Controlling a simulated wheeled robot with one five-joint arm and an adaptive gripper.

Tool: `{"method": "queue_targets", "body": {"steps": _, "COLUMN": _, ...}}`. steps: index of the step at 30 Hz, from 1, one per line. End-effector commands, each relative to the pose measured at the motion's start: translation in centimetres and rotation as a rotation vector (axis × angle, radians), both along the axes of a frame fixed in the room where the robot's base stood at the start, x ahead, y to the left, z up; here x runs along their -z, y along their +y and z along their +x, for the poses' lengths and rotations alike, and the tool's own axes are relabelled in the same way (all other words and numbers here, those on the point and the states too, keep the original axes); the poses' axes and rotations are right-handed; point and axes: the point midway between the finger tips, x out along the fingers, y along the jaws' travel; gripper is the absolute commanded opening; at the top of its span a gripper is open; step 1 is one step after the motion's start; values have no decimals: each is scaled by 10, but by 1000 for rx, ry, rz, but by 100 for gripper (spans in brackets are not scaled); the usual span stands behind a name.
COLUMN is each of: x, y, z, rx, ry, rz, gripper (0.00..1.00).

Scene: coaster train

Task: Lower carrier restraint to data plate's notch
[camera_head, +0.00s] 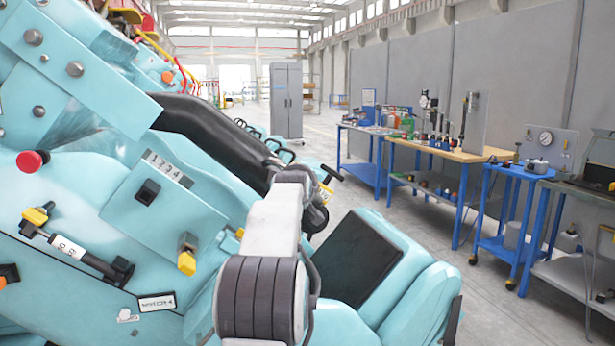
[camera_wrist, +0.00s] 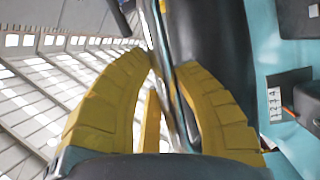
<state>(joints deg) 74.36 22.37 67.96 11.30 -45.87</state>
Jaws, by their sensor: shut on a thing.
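The carrier restraint (camera_head: 208,128) is a long black padded bar in the head view. It slopes from the upper left of the turquoise carrier down toward my wrist. Its black padding (camera_wrist: 212,35) also fills the upper middle of the wrist view. The data plate (camera_head: 168,168) is a small light plate numbered 1 to 4 on the carrier's side panel. It also shows at the right of the wrist view (camera_wrist: 285,100). My gripper (camera_wrist: 165,65), with yellow fingers, is shut on a thin part of the restraint. My arm hides most of this grip in the head view.
The turquoise carrier's seat (camera_head: 358,258) with a black pad lies right of my arm. A red knob (camera_head: 30,161) and yellow-ended fittings stick out of the carrier at left. Blue workbenches (camera_head: 455,155) line the right wall. Open floor lies between them and the carrier.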

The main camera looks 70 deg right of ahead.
Motion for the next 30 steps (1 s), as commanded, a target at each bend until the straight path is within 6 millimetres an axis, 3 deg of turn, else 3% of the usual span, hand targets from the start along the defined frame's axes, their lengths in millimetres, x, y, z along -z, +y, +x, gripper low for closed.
{"method": "queue_targets", "body": {"steps": 1, "x": 11, "y": 1, "z": 2, "rx": -1, "ry": -3, "rz": 19, "gripper": 0}}
{"method": "queue_targets", "body": {"steps": 3, "x": 13, "y": 1, "z": 3, "rx": -1, "ry": -11, "rz": 23, "gripper": 0}}
{"method": "queue_targets", "body": {"steps": 17, "x": 14, "y": 2, "z": 4, "rx": -1, "ry": -18, "rz": 28, "gripper": 0}}
{"method": "queue_targets", "body": {"steps": 18, "x": 14, "y": 2, "z": 4, "rx": -1, "ry": -18, "rz": 28, "gripper": 29}}
{"method": "queue_targets", "body": {"steps": 27, "x": 13, "y": 2, "z": 4, "rx": -2, "ry": -17, "rz": 25, "gripper": 55}}
{"method": "queue_targets", "body": {"steps": 30, "x": 12, "y": 2, "z": 4, "rx": -2, "ry": -18, "rz": 21, "gripper": 55}}
